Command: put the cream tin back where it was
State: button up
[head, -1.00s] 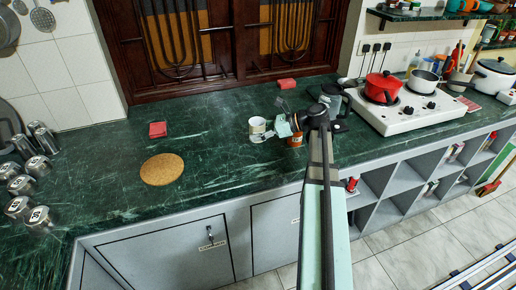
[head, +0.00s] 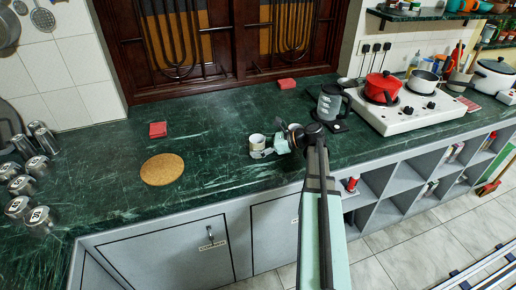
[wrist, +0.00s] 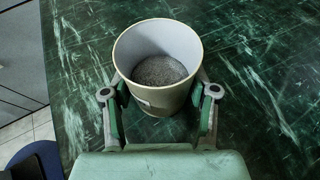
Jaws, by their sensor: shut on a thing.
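The cream tin (head: 256,142) is an open cream cup with grey stuff inside. It is upright between the fingers of my gripper (head: 267,149) over the middle of the green counter. In the wrist view the tin (wrist: 158,60) sits between the two fingers of my gripper (wrist: 160,103), which are shut on its sides. I cannot tell whether its base touches the counter.
A round cork mat (head: 162,169) and a red block (head: 158,129) lie to the left on the counter (head: 215,140). Another red block (head: 287,84) lies at the back. A grey kettle (head: 329,104) and a white hob (head: 410,112) stand to the right.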

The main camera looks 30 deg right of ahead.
jog(key=shift+f, duration=0.1)
jog(key=o, duration=1.1)
jog(key=shift+o, duration=0.2)
jog(key=v, duration=1.2)
jog(key=shift+r+b, duration=0.25)
jog(key=shift+b, duration=0.15)
